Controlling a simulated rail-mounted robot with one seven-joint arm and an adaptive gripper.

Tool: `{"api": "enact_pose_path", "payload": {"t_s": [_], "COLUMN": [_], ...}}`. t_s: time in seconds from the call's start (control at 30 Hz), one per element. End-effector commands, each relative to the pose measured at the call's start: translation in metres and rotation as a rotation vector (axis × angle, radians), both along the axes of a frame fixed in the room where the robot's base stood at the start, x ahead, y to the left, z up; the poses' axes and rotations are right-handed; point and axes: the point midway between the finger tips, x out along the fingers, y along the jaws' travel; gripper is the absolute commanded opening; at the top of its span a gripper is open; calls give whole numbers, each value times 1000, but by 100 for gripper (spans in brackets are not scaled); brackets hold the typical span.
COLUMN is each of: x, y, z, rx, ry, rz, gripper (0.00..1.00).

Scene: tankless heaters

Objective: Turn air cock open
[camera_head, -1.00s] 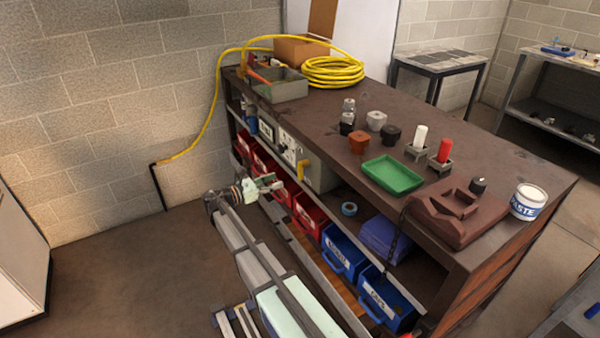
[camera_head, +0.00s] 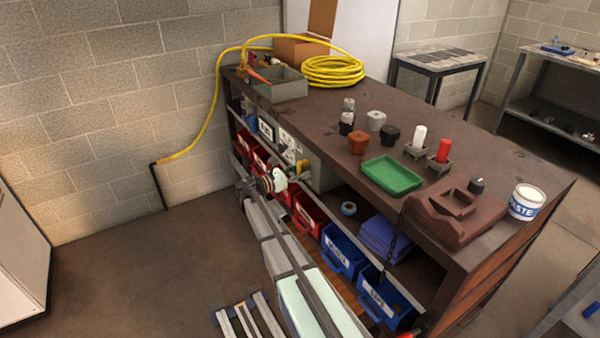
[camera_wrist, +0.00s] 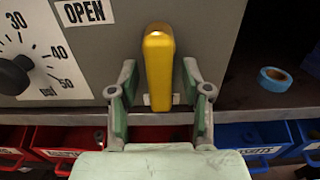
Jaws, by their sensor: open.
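The air cock is a yellow lever handle (camera_wrist: 158,65) that stands upright in the wrist view, on the front of a grey panel box (camera_wrist: 120,50). An "OPEN" label (camera_wrist: 84,11) is on the panel to the handle's upper left. My gripper (camera_wrist: 159,80) is open, with one finger on each side of the handle's lower part and a gap visible on both sides. In the head view, my gripper (camera_head: 294,176) is at the panel's front, close to the yellow handle (camera_head: 303,166), and partly hides the panel.
A dial with a black knob (camera_wrist: 14,76) is left on the panel. Red bins (camera_wrist: 58,147) and blue bins (camera_wrist: 248,143) sit below the panel. A blue tape roll (camera_wrist: 275,79) lies on the shelf to the right. A yellow hose (camera_head: 333,70) coils on the bench top.

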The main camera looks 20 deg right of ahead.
Motion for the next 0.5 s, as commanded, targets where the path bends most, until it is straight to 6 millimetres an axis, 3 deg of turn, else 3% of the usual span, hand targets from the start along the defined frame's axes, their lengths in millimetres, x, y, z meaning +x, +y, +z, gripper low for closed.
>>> {"api": "enact_pose_path", "payload": {"t_s": [0.07,0.2,0.5], "x": [0,0,0], "y": [0,0,0], "z": [0,0,0], "rx": [0,0,1], "ry": [0,0,-7], "rz": [0,0,0], "gripper": [48,0,0]}}
